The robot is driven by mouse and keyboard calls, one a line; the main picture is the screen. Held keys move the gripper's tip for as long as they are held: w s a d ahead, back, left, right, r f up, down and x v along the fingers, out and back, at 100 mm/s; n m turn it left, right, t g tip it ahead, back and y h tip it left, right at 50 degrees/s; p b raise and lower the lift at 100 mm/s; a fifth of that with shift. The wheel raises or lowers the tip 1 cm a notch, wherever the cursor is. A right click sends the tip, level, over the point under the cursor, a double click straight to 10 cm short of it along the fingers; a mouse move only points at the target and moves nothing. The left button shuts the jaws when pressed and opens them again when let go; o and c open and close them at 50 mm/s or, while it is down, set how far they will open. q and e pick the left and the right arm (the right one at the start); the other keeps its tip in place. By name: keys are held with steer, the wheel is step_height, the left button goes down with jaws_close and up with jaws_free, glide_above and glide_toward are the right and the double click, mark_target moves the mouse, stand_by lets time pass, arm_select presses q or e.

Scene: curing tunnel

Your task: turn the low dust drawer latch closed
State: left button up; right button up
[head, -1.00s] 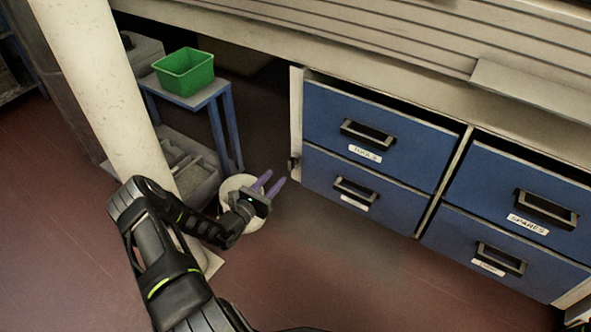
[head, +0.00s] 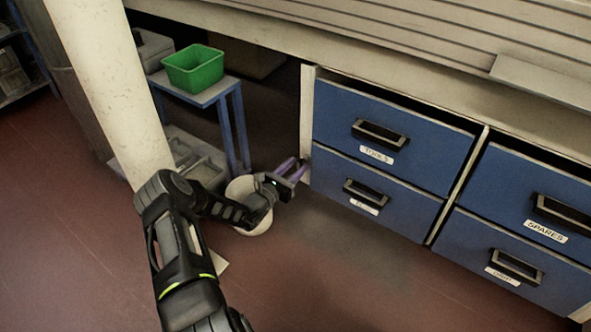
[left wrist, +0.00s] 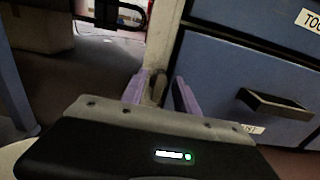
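The low dust drawer (head: 330,186) is the lower blue drawer at the left of the cabinet and looks shut; its label is partly readable. The latch (left wrist: 157,87) is a small dark and tan piece on the pale cabinet post at the drawer's left edge. In the left wrist view it sits between the purple fingers of my left gripper (left wrist: 160,92). In the head view the left gripper (head: 292,170) is at the post and hides most of the latch. Its fingers are apart; I cannot tell whether they touch the latch. My right gripper is not in view.
A white bucket (head: 240,190) stands on the floor under my left gripper. A green bin (head: 194,70) sits on a small blue-legged table (head: 206,96) at the left. A pale column (head: 105,90) rises near my arm. The floor before the drawers is clear.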

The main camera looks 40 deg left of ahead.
arm_select(q)
steer(key=shift+c, duration=0.2)
jaws_close()
stand_by(0.4)
